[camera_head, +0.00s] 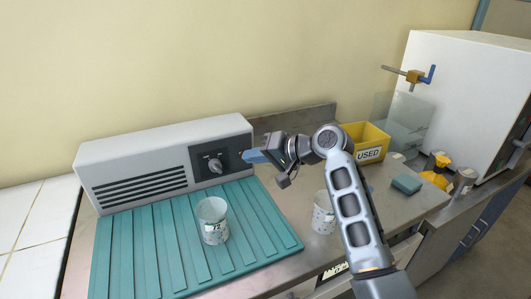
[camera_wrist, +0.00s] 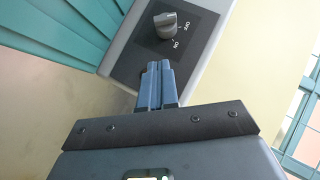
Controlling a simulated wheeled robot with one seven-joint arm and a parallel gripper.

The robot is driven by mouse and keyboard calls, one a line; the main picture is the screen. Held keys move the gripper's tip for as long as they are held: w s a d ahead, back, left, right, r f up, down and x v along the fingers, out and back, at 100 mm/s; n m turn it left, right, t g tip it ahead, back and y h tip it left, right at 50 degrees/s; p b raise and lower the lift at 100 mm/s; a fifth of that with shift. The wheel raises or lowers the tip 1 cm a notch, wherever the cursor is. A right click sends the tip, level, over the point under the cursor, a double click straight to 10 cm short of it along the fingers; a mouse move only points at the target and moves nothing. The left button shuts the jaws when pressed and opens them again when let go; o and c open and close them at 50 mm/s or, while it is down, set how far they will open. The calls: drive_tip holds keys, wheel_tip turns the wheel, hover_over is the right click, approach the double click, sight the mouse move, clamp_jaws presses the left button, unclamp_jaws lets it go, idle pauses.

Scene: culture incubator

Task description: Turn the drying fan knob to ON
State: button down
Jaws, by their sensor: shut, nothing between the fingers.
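The drying fan is a long grey box with a slotted front (camera_head: 140,186). A dark panel at its right end carries the grey knob (camera_head: 215,165), which also shows in the wrist view (camera_wrist: 166,24). The wrist view shows OFF and ON labels beside the knob; I cannot tell surely which mark it points at. My gripper (camera_head: 248,156) has its blue fingers together and empty, to the right of the knob in the head view. In the wrist view the fingertips (camera_wrist: 158,67) lie over the panel's edge, apart from the knob. I cannot tell whether they touch the panel.
A teal ribbed mat (camera_head: 140,255) lies before the fan, with a labelled beaker (camera_head: 212,222) on it. Another beaker (camera_head: 323,214) stands beside my arm. A yellow USED bin (camera_head: 368,144), a teal sponge (camera_head: 406,184) and a white incubator (camera_head: 460,95) are at the right.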

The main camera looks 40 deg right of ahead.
sight(216, 167)
drive_tip(key=w+a+f, duration=0.2)
drive_tip(key=w+a, duration=0.1)
drive_tip(key=shift+w+f+p, duration=0.1)
drive_tip(key=shift+f+p, duration=0.25)
drive_tip(key=shift+p, duration=0.05)
drive_tip(key=shift+w+a+f, duration=0.15)
drive_tip(key=shift+a+f, duration=0.25)
drive_tip(key=shift+a, duration=0.15)
drive_tip(key=shift+f+m+t+y+b, duration=0.3)
drive_tip(key=shift+f+m+y+b, duration=0.2)
drive_tip(key=shift+b, duration=0.25)
